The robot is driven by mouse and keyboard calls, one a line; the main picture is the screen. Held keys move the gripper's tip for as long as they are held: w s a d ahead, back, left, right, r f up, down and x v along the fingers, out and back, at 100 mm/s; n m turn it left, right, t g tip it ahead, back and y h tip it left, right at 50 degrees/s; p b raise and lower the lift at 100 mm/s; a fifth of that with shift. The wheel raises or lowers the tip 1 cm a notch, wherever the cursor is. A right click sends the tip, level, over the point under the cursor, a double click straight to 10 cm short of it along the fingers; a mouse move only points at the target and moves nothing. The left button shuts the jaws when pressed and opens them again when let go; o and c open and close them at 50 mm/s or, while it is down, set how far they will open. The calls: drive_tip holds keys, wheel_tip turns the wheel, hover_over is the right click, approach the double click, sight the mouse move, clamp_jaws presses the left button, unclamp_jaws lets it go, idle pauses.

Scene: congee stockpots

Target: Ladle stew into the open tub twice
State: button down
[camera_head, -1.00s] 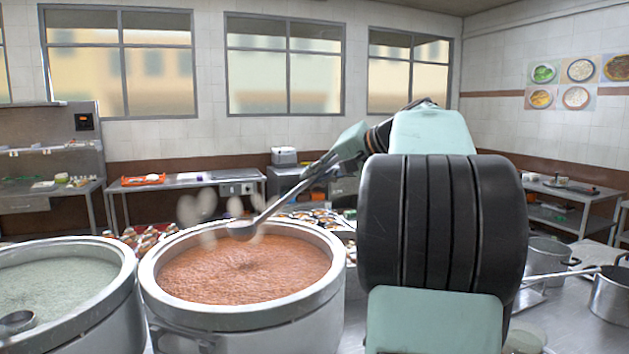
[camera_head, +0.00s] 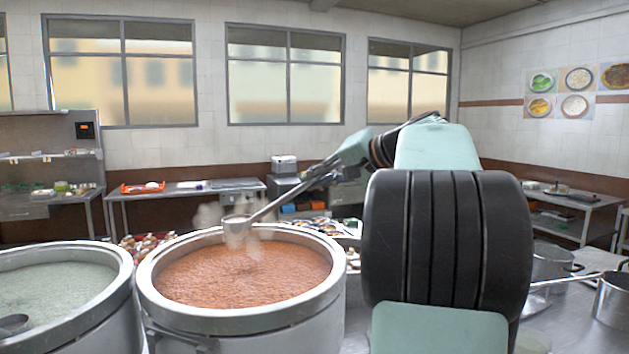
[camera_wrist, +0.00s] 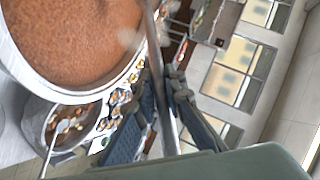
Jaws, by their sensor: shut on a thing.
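My gripper (camera_head: 325,174) is shut on the handle of a metal ladle (camera_head: 272,206). In the wrist view its fingers (camera_wrist: 166,100) close around the handle (camera_wrist: 157,50). The ladle bowl (camera_head: 237,221) hangs above the far part of a large stockpot (camera_head: 147,297) of orange-red stew (camera_head: 245,277), with pale steam around it. I cannot tell whether the bowl holds stew. The stew also fills the upper left of the wrist view (camera_wrist: 75,40).
A second stockpot (camera_head: 128,282) with pale green contents and a ladle stands at the left. Metal pots (camera_head: 612,296) stand at the right. A pot with chopped food and a ladle (camera_wrist: 40,122) shows in the wrist view. My arm blocks the middle right.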

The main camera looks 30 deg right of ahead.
drive_tip(key=shift+w+r+p, duration=0.1)
drive_tip(key=shift+r+p, duration=0.3)
drive_tip(key=shift+p, duration=0.8)
drive_tip(key=p, duration=0.4)
drive_tip(key=shift+w+r, duration=0.1)
drive_tip(key=p, duration=0.4)
drive_tip(key=shift+s+f+p, duration=0.2)
drive_tip(key=shift+f+p, duration=0.2)
drive_tip(key=shift+p, duration=0.25)
drive_tip(key=shift+a, duration=0.1)
drive_tip(key=s+a+n+g+y+p, duration=0.55)
drive_tip(key=s+a+n+y, duration=0.25)
drive_tip(key=s+a, duration=1.35)
wheel_tip(320, 180, down, 30)
drive_tip(key=s+d+b, duration=0.1)
drive_tip(key=b, duration=1.6)
drive_tip(key=shift+d+f, duration=0.15)
drive_tip(key=shift+f, duration=0.1)
drive_tip(key=shift+b, duration=0.5)
